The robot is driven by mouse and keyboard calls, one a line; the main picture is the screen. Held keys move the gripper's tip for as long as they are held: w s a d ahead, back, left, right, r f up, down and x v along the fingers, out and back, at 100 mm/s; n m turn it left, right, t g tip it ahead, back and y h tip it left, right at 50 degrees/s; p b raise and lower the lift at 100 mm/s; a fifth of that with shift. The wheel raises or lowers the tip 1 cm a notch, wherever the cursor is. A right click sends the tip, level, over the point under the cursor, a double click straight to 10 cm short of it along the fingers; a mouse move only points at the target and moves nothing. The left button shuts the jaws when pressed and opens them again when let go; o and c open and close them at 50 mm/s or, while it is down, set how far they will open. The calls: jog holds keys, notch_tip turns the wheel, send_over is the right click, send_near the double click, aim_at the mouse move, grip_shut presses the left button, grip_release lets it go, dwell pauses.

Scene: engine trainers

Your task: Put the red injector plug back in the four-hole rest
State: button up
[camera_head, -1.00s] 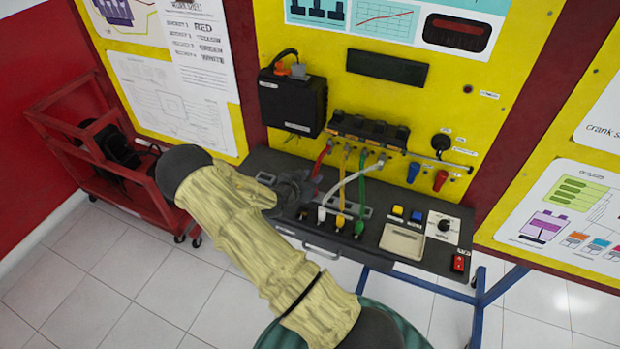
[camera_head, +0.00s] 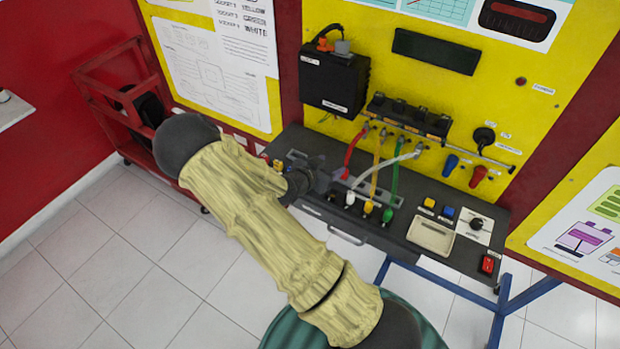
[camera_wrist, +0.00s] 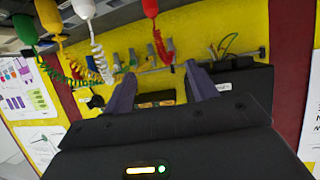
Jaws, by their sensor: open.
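The red injector plug (camera_wrist: 150,8) shows at the top edge of the wrist view, its coiled red lead running to the injector rail. It is beyond my fingertips, not between them. In the head view the red lead (camera_head: 353,148) runs down behind my gripper (camera_head: 322,180), which hides its plug. My gripper is open and empty over the left part of the console; its two fingers also show in the wrist view (camera_wrist: 161,90). The white (camera_head: 350,198), yellow (camera_head: 368,207) and green (camera_head: 388,215) plugs stand in a row on the console. The rest's holes are too small to make out.
The black injector rail (camera_head: 408,117) and a black box (camera_head: 334,80) are on the yellow panel behind. A beige tray (camera_head: 432,236), buttons and a dial lie to the right on the console (camera_head: 345,235). A red trolley (camera_head: 110,100) stands at the left.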

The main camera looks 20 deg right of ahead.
jog(key=b+v, duration=0.1)
jog(key=v, duration=0.8)
jog(key=shift+s+a, duration=0.15)
jog(key=shift+a, duration=0.05)
